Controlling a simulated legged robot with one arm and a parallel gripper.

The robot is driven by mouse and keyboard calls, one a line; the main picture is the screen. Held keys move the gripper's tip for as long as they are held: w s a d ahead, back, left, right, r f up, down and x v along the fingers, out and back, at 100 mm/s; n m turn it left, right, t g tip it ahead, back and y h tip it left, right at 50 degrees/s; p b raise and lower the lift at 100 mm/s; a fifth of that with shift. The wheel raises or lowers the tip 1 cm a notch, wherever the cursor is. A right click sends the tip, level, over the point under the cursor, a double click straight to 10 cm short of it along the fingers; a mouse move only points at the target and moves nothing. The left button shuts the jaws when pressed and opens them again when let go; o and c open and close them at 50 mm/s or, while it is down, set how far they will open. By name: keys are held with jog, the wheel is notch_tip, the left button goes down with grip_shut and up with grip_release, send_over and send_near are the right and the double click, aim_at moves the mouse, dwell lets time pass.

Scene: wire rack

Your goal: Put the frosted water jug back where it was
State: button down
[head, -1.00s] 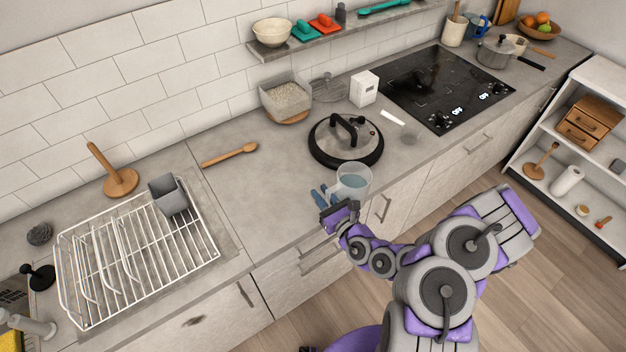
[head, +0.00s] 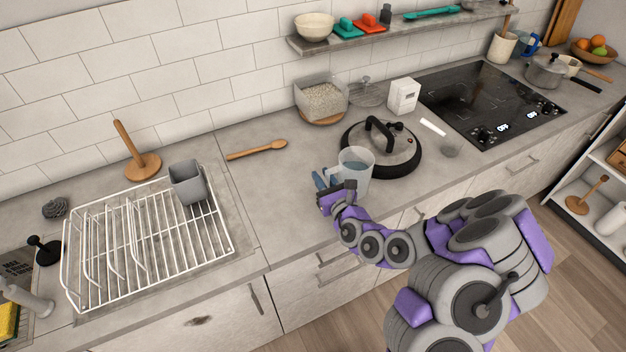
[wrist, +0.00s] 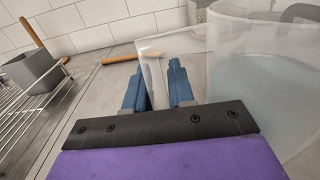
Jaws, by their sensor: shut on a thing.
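The frosted water jug (head: 357,168) is a translucent cup-like vessel with bluish water inside. It is upright at the counter's front part, just in front of the lidded pan. My gripper (head: 323,180) is at its left side, with blue fingers shut on its handle. In the wrist view the jug (wrist: 265,75) fills the right side, and the gripper (wrist: 160,88) has its two blue fingers on either side of the clear handle. I cannot tell whether the jug's base touches the counter.
A black-rimmed glass lid (head: 400,155) is close behind the jug. A white wire rack (head: 150,245) with a grey cup (head: 187,183) is to the left. A wooden spoon (head: 257,150) lies behind. Counter between rack and jug is clear.

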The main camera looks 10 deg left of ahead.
jog(key=w+a+f+b, duration=0.1)
jog(key=w+a+f, duration=0.1)
jog(key=w+a+f+b, duration=0.2)
jog(key=a, duration=0.1)
jog(key=shift+w+f, duration=0.1)
jog(key=shift+w, duration=0.1)
jog(key=shift+a, duration=0.15)
jog(key=c, duration=1.4)
grip_release()
jog(key=o, duration=0.4)
jog(key=shift+d, duration=0.65)
jog(key=shift+o, duration=0.2)
jog(key=shift+a, duration=0.3)
jog(key=shift+s, duration=0.35)
jog(key=p+v, duration=0.3)
jog(key=v, duration=0.6)
jog(key=shift+w+d, duration=0.1)
jog(key=shift+d, duration=0.05)
jog(key=p+v, duration=0.1)
jog(key=p, duration=0.2)
jog(key=shift+s+d, duration=0.15)
jog(key=shift+s, duration=0.1)
jog(key=shift+s+d+p, duration=0.3)
jog(key=shift+s+p, duration=0.1)
jog(key=shift+p, duration=0.05)
